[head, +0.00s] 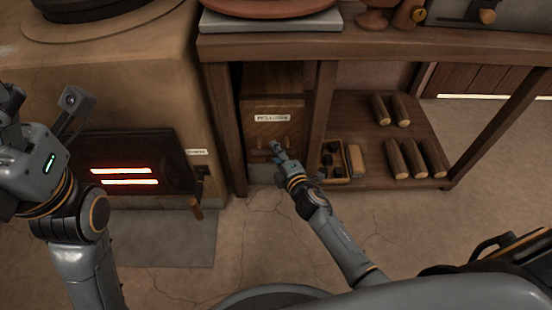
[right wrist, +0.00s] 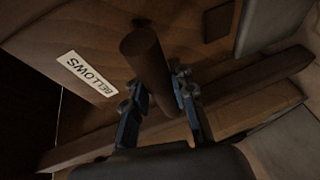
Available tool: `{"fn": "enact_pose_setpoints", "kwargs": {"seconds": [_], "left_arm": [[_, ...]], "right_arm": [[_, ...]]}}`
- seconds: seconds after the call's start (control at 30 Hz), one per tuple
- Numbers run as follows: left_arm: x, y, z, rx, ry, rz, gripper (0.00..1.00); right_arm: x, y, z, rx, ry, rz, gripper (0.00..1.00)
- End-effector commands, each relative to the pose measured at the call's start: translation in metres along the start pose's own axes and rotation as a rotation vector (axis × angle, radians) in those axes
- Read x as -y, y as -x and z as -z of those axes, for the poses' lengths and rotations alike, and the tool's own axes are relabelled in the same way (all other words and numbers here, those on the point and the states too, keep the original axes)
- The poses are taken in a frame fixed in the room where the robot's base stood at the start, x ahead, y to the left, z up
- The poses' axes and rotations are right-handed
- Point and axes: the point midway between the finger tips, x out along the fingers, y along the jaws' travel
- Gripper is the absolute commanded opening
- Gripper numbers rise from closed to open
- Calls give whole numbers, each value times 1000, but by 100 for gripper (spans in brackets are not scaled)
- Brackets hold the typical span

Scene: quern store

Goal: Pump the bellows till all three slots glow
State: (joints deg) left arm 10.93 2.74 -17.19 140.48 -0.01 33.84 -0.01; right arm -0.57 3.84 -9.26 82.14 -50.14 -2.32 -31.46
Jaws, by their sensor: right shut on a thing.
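The bellows (head: 272,108) is a wooden box front with a white label, set under the bench in the head view. Its label reads BELLOWS in the right wrist view (right wrist: 90,79). My right gripper (head: 278,150) is at the front of it. In the wrist view its fingers (right wrist: 158,92) are shut on the round wooden bellows handle (right wrist: 145,55). On the dark stove front (head: 165,160), two slots (head: 122,171) glow orange-white; I see no third glow. My left gripper (head: 8,105) is at the left edge, partly cut off, and its jaws cannot be made out.
A bench (head: 375,48) stands above the bellows. Its low shelf holds several short logs (head: 410,158) and a box of dark lumps (head: 333,160). A wooden-handled lever (head: 196,205) hangs beside the stove front. The floor (head: 240,245) in front is clear.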

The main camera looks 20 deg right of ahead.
Motion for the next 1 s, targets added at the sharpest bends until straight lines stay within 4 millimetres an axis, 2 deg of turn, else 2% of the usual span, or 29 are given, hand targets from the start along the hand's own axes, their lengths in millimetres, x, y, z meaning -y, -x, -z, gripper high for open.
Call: {"fn": "enact_pose_setpoints", "kwargs": {"seconds": [0.17,0.2,0.3,0.67,0.77,1.0], "left_arm": [[0,0,0,0,0,0,71],[0,0,0,0,0,0,71],[0,0,0,0,1,0,71],[0,0,0,0,-1,-2,71],[0,0,0,0,0,-1,71],[0,0,0,0,0,-1,71]], "right_arm": [[1,1,0,0,0,1,0],[1,1,0,0,0,1,31],[1,1,1,0,0,1,48],[1,5,0,0,0,1,48],[2,16,0,-1,0,2,48],[2,67,1,-2,0,3,48]]}}
